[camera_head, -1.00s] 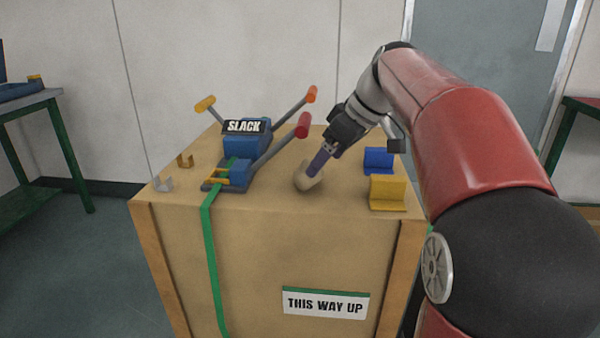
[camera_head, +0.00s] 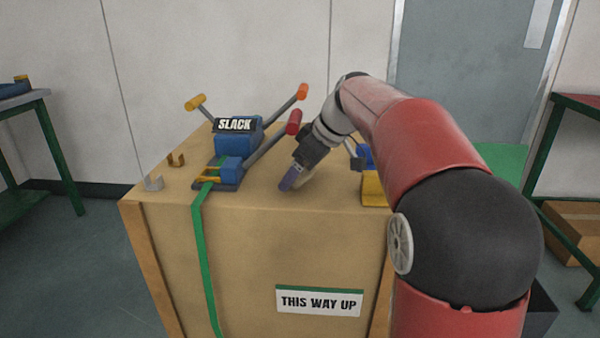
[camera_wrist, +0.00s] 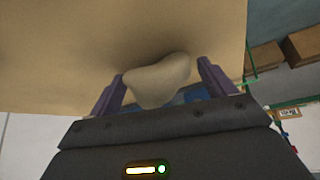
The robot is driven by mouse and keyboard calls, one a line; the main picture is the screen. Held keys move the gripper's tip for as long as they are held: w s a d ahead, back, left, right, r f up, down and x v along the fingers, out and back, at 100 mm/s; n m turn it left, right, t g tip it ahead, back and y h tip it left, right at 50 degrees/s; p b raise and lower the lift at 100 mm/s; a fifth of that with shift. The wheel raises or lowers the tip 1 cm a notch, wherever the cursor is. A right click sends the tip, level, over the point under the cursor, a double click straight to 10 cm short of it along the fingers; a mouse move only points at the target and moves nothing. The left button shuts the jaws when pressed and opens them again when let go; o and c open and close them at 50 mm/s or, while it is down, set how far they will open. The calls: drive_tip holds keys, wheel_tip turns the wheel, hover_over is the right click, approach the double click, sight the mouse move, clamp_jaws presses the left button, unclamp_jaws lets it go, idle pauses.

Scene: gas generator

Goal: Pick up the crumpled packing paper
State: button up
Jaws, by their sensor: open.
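The crumpled packing paper (camera_wrist: 158,80) is a pale tan lump in the wrist view. It sits between the two fingers of my gripper (camera_wrist: 162,82), with a gap visible at the right finger and the left finger close to its edge. I cannot tell whether that finger touches it. In the head view my gripper (camera_head: 291,180) points down at the crate top, and the paper shows only as a small pale patch (camera_head: 303,182) behind the fingers. My gripper is open.
The wooden crate (camera_head: 250,240) carries a blue ratchet tool marked SLACK (camera_head: 237,140), with levers close left of my gripper. A green strap (camera_head: 203,250) runs down the front. Yellow (camera_head: 373,188) and blue (camera_head: 364,157) brackets stand right, partly behind my arm.

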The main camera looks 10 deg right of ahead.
drive_tip(key=c, duration=1.1)
drive_tip(key=shift+o, duration=0.2)
drive_tip(key=shift+s+r, duration=0.1)
drive_tip(key=shift+r, duration=0.05)
drive_tip(key=s+a+b, duration=0.1)
drive_tip(key=s+a, duration=0.1)
drive_tip(key=s, duration=0.6)
drive_tip(key=s+a+b, duration=0.1)
drive_tip(key=s+a, duration=0.2)
drive_tip(key=s, duration=0.6)
drive_tip(key=shift+a+b, duration=0.2)
drive_tip(key=shift+b, duration=0.2)
